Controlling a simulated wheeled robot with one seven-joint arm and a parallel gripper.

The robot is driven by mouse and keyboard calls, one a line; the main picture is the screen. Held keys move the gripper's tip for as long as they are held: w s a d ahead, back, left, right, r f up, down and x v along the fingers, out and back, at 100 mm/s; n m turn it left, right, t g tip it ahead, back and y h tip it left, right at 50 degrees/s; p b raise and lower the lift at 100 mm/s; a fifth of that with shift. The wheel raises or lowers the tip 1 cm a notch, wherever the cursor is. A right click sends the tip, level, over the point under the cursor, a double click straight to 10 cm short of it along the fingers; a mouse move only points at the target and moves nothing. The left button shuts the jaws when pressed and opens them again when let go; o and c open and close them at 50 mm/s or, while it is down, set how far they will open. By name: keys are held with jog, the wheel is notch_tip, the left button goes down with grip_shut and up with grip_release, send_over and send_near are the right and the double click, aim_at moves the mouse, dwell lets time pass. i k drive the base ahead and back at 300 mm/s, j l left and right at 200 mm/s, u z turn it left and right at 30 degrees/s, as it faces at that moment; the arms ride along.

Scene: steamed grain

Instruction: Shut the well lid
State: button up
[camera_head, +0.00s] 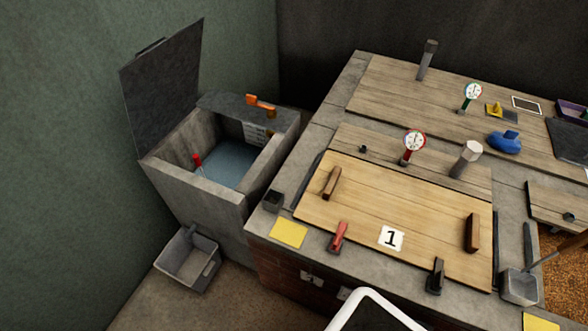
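The well (190,184) is a grey stone box at the left, against the green wall, with bluish water (228,164) in it. Its dark grey lid (163,92) stands raised and open, leaning up along the left side, with a small bar at its top edge. A slab with an orange handle (261,104) covers the back part of the well. A red item (197,159) and a pale marked plate (256,133) show inside the well. My gripper is not in view.
A grey bucket (188,259) stands on the floor before the well. The stone counter (261,230) to the right carries a wooden board marked 1 (391,239), gauges, a red clamp (339,237) and a yellow note (288,233). Floor is free at the lower left.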

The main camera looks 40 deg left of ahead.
aim_at(159, 87)
jog(key=u, duration=2.05)
